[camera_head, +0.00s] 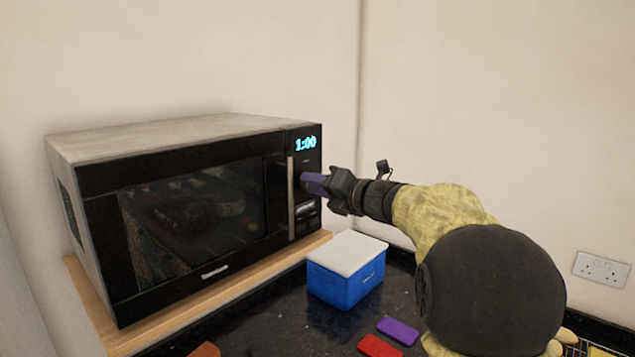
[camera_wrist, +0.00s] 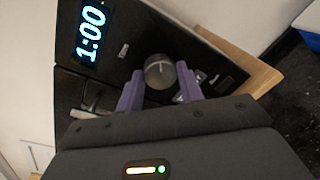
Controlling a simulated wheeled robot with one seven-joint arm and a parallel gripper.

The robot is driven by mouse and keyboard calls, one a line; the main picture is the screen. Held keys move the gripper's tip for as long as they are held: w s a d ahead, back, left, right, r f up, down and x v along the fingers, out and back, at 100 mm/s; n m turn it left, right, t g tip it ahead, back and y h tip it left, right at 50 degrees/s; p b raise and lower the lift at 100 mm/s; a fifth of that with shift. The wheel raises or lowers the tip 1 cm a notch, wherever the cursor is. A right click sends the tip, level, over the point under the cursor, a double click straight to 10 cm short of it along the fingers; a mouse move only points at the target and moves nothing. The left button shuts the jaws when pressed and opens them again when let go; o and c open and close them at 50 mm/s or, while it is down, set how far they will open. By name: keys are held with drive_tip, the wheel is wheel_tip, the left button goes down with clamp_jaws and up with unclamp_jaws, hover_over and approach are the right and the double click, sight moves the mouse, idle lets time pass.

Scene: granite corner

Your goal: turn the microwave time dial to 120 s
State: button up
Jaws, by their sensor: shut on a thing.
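The black microwave (camera_head: 200,210) stands with its door shut, and its display (camera_head: 306,143) reads 1:00. The display also shows in the wrist view (camera_wrist: 91,33), turned on its side. The round grey time dial (camera_wrist: 160,72) has a light line on its face and sits between the purple fingers of my gripper (camera_wrist: 160,88). My gripper is shut on the dial, one finger on each side. In the head view my gripper (camera_head: 312,183) reaches the control panel from the right and hides the dial.
The microwave stands on a wooden board (camera_head: 215,290). A blue box with a white lid (camera_head: 345,290) is on the dark counter below my arm. Purple (camera_head: 398,330) and red (camera_head: 380,346) flat items lie in front. A wall socket (camera_head: 601,268) is at right.

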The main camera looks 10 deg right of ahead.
drive_tip(key=shift+d+m+g+y+p, duration=0.2)
drive_tip(key=shift+m+p, duration=1.35)
drive_tip(key=shift+m, duration=1.3)
drive_tip(key=shift+a+m+g+y+p, duration=0.1)
drive_tip(key=shift+m+y+p, duration=0.2)
drive_tip(key=shift+m+p, duration=1.9)
drive_tip(key=shift+f+m+b, duration=0.1)
drive_tip(key=shift+m+b, duration=0.6)
drive_tip(key=shift+m, duration=0.05)
drive_tip(key=o, duration=1)
drive_tip(key=shift+d, duration=0.1)
